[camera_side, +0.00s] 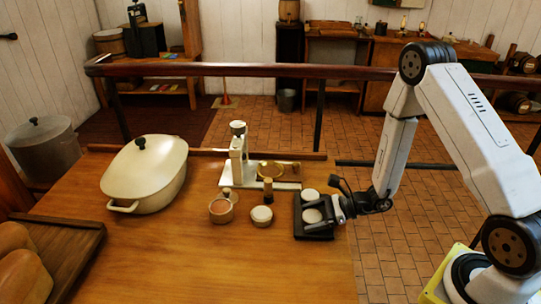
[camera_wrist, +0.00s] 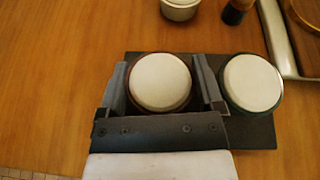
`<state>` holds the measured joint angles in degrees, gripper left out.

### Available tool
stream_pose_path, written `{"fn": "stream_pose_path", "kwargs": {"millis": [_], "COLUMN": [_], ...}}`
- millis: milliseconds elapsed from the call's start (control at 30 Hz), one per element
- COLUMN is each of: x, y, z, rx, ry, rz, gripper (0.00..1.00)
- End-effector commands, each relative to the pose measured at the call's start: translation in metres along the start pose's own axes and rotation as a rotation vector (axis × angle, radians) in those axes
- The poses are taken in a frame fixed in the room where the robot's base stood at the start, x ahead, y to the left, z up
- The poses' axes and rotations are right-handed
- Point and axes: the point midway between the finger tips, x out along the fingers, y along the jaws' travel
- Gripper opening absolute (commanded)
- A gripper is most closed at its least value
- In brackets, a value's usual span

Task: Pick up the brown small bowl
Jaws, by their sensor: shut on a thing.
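The brown small bowl (camera_wrist: 160,82) has a dark brown rim and a pale white filling. It sits between the two fingers of my gripper (camera_wrist: 163,88) in the wrist view, and the fingers are shut on it from left and right. In the side view the bowl (camera_side: 312,216) is at the dark flat board, partly hidden by my gripper (camera_side: 318,214). Whether it touches the board or is just above it, I cannot tell.
A green-rimmed bowl (camera_wrist: 251,82) with white filling stands close on the right, on the dark board (camera_wrist: 262,133). A scale (camera_side: 240,165), a brownish cup (camera_side: 221,210), a pale cup (camera_side: 262,215) and a cream lidded pot (camera_side: 145,175) stand left. The front table is clear.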

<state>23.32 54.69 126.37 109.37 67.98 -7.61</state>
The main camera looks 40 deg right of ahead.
Motion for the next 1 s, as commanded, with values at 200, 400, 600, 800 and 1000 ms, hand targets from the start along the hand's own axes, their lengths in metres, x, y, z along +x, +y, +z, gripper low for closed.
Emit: {"fn": "stream_pose_path", "kwargs": {"millis": [200,400,600,800,1000], "x": [-0.002,-0.007,-0.016,-0.025,-0.032], "y": [-0.001,-0.003,-0.005,-0.007,-0.009], "z": [0.006,0.019,0.038,0.06,0.078], "rx": [0.0,-0.003,-0.003,-0.005,-0.003], "ry": [-0.001,-0.002,-0.001,-0.002,-0.001], "rz": [0.0,-0.001,-0.001,-0.001,-0.001], "gripper": [0.22,0.22,0.22,0.22,0.22]}}
